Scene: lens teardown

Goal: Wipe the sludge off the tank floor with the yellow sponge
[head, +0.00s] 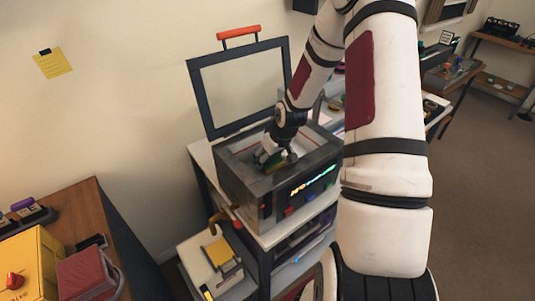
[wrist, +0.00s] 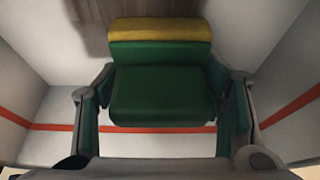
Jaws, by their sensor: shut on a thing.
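The yellow sponge (wrist: 160,30) shows in the wrist view as a yellow strip along the far edge of a green block (wrist: 158,95). My gripper (wrist: 160,85) is shut on the green block, with a finger on each side. In the head view my gripper (head: 271,153) is down inside the open grey tank (head: 238,183). A brown streaky patch of sludge (wrist: 92,12) shows beyond the yellow strip in the wrist view and is partly hidden by it. Whether the sponge touches the floor is hard to tell.
The tank's pale inner walls (wrist: 22,95) with a red line stand close around my gripper. The framed lid (head: 240,88) with a red handle (head: 238,33) stands raised behind the tank. A wooden table with a yellow box (head: 30,262) is at lower left.

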